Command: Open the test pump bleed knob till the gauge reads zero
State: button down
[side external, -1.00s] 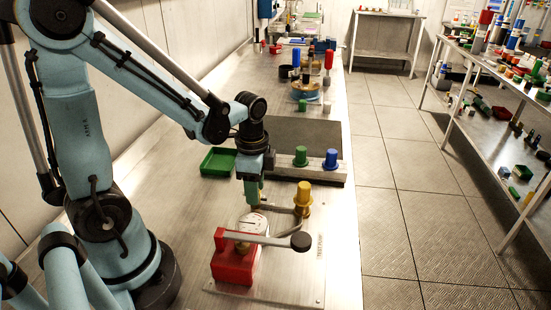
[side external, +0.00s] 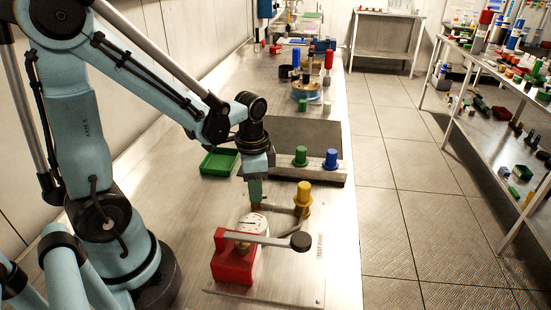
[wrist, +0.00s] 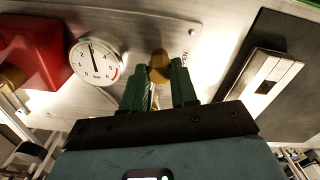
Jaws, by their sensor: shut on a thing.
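The test pump is a red block (side external: 233,257) with a lever (side external: 265,240) ending in a black ball, on a metal plate. Its white round gauge (wrist: 96,61) shows in the wrist view; the needle points near the top of the dial, away from the red mark at lower right. My gripper (side external: 256,206) points down just behind the gauge (side external: 252,224). Its green fingers (wrist: 160,80) are shut on the brass bleed knob (wrist: 159,66), which is mostly hidden by them in the side view.
A yellow knob (side external: 303,198) stands close right of my gripper, with a curved pipe beside it. Behind are a green knob (side external: 300,156) and a blue knob (side external: 330,158) on a grey block. A green tray (side external: 219,162) lies at left. Bench is clear between tray and pump.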

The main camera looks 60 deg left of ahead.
jog(key=n, duration=1.3)
jog(key=shift+n, duration=0.4)
dwell(0.3)
jog(key=c, duration=0.9)
grip_release()
jog(key=shift+r, duration=0.15)
jog(key=shift+r, duration=5.9)
jog(key=shift+d, duration=0.1)
